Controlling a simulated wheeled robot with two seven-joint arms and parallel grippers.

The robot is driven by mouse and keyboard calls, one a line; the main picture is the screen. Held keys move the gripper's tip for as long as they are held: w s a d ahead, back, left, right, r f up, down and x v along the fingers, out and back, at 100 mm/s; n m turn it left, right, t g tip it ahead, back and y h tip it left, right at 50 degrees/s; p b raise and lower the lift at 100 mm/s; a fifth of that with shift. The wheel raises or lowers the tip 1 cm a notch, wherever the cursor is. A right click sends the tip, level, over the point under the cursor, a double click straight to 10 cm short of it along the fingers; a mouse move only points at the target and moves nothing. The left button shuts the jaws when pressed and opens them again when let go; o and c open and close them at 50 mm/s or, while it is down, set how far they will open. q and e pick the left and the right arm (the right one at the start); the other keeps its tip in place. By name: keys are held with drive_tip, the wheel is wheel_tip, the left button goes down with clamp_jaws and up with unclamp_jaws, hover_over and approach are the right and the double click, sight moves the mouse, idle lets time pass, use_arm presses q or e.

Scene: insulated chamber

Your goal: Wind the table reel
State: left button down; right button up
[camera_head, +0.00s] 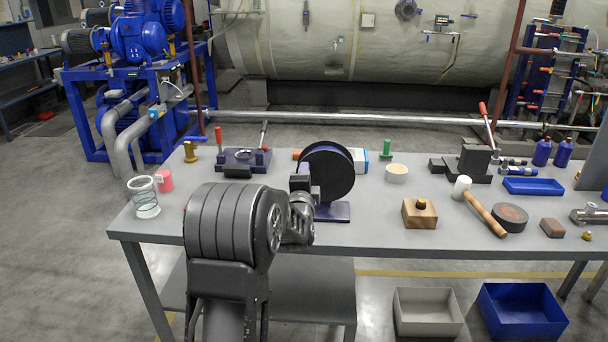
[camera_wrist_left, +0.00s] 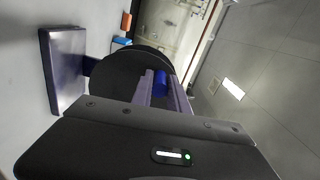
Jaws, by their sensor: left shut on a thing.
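The table reel is a black disc (camera_head: 328,172) standing upright on a purple base plate (camera_head: 330,212) near the middle of the workbench. In the left wrist view the disc (camera_wrist_left: 125,68) is tilted on its side, with the base (camera_wrist_left: 64,70) at the left. My left gripper (camera_head: 314,192) is at the near left face of the reel. In the wrist view its two fingers (camera_wrist_left: 161,92) are shut on a blue crank handle (camera_wrist_left: 161,80) in front of the disc. My left forearm and wrist hide part of the reel in the head view. My right gripper is not in view.
To the right are a wooden block (camera_head: 420,213), a mallet (camera_head: 484,212) and a blue tray (camera_head: 534,186). Two bins stand below the bench.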

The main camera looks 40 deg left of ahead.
use_arm(q)
drive_tip(key=c, duration=1.3)
unclamp_jaws()
drive_tip(key=v, duration=0.7)
drive_tip(key=shift+s+d, duration=0.25)
drive_tip(key=shift+s, duration=0.05)
